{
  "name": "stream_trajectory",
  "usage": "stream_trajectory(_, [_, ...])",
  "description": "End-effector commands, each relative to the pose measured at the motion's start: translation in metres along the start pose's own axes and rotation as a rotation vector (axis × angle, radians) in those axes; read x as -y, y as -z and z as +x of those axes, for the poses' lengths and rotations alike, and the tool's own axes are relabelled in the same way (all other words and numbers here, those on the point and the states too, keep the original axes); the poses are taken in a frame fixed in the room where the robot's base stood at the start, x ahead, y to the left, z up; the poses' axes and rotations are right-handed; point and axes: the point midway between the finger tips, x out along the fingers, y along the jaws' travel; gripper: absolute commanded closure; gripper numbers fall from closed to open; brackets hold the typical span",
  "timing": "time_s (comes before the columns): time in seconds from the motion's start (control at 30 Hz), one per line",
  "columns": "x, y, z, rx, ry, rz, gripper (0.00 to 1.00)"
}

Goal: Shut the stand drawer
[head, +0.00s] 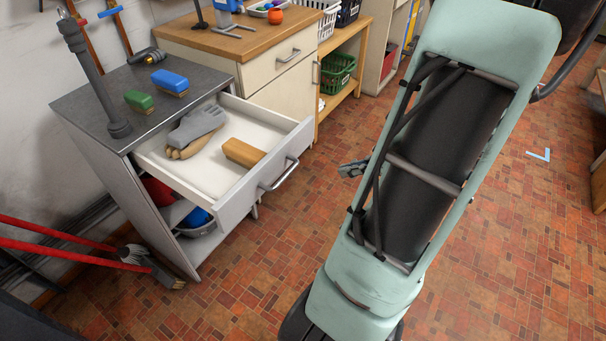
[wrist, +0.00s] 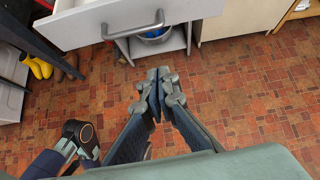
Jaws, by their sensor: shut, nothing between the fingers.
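The stand drawer (head: 246,191) is open, pulled well out of the grey-topped stand (head: 102,99) at the left of the head view. Its front carries a bar handle (head: 279,174). Inside lie a pair of gloves (head: 195,130) and a tan block (head: 243,153). The wrist view shows the drawer front (wrist: 100,22) and its handle (wrist: 133,25) at the top. My gripper (wrist: 152,74) is shut and empty, below and apart from the handle in that view. In the head view only a small part of my gripper (head: 353,168) shows beside my arm, right of the drawer.
A wooden-topped cabinet (head: 236,41) stands behind the stand. Brushes, one green (head: 138,101) and one blue (head: 170,82), lie on the stand top. A red-handled broom (head: 132,256) is at the lower left. Yellow boots (wrist: 40,68) stand left in the wrist view. Tiled floor before the drawer is clear.

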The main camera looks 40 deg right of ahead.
Motion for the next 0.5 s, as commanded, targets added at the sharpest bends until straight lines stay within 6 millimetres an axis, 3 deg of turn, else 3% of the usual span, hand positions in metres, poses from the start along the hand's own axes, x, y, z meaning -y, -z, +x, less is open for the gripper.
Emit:
stream_trajectory(0.27, [-0.013, 0.002, 0.008, 0.041, -0.016, 0.052, 1.00])
stream_trajectory(0.5, [-0.015, 0.002, 0.053, 0.039, -0.019, 0.050, 1.00])
